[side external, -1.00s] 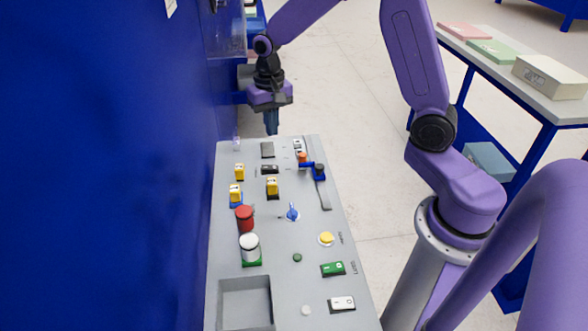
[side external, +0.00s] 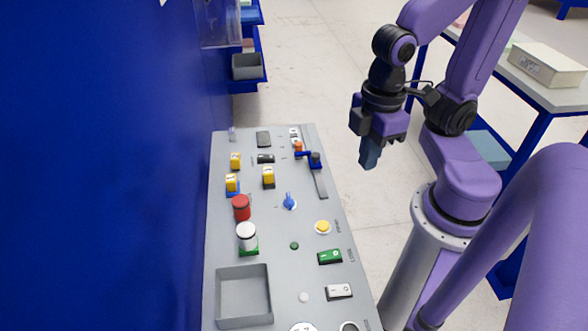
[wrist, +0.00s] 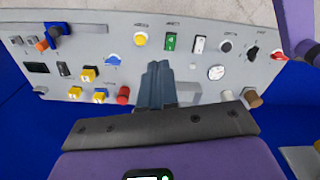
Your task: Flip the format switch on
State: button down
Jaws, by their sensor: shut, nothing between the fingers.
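The control panel (side external: 270,225) carries several switches and buttons. The label lettering is too small to read, so I cannot tell which one is the format switch. A green rocker switch (side external: 330,257) and a white rocker switch (side external: 339,291) sit along the panel's right edge; in the wrist view the green one (wrist: 171,41) and the white one (wrist: 199,44) lie side by side beyond my fingertips. My gripper (side external: 369,164) is shut and empty, pointing down, off the panel's right side and touching nothing. Its closed fingers (wrist: 157,68) also show in the wrist view.
Yellow toggles (side external: 268,176), a blue knob (side external: 290,201), a red button (side external: 241,206), a yellow button (side external: 323,227) and a blue lever (side external: 315,159) stand up from the panel. A recessed tray (side external: 219,297) is at the near end. A blue wall (side external: 100,160) borders the left.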

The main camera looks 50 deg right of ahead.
jog(key=c, duration=1.4)
grip_release()
jog(key=shift+s+d+n, duration=0.1)
jog(key=shift+s+n, duration=0.2)
jog(key=o, duration=0.5)
jog(key=shift+w, duration=0.2)
jog(key=w+a+m, duration=0.1)
jog(key=w+a, duration=0.2)
jog(key=w, duration=0.8)
jog(key=m, duration=0.3)
send_over(263, 156)
notch_tip(263, 156, down, 7)
notch_tip(263, 156, down, 17)
jog(key=shift+r, duration=0.2)
